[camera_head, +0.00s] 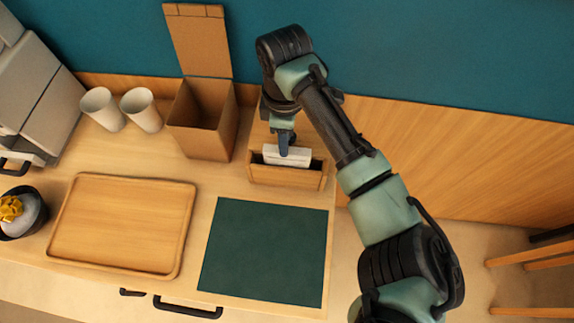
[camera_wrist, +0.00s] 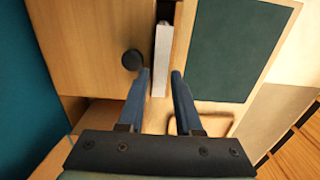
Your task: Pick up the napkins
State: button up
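The white napkins (camera_head: 287,155) stand as a thin stack in a wooden holder (camera_head: 285,177) at the back right of the counter. In the wrist view the napkins (camera_wrist: 161,55) appear as a narrow white strip in the holder's dark slot. My gripper (camera_head: 285,146) points down at the holder from above. Its blue fingers (camera_wrist: 160,73) are apart in the wrist view, with the near end of the white strip showing between them. I cannot tell whether either finger touches the napkins. The lower part of the stack is hidden inside the holder.
A dark green mat (camera_head: 265,252) lies in front of the holder. An open cardboard box (camera_head: 201,130) stands close on its left, near two white cups (camera_head: 141,110). A wooden tray (camera_head: 122,262) and a dark bowl (camera_head: 22,215) are farther left. The wall is behind.

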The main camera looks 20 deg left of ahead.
aim_at(287, 165)
jog(key=f+b, duration=0.2)
jog(key=f, duration=0.1)
jog(key=f+b, duration=0.1)
jog(key=b, duration=0.1)
jog(key=shift+d+f, duration=0.25)
jog(key=shift+f, duration=0.15)
jog(key=shift+r, duration=0.1)
jog(key=shift+c, duration=0.3)
grip_shut()
dwell(0.5)
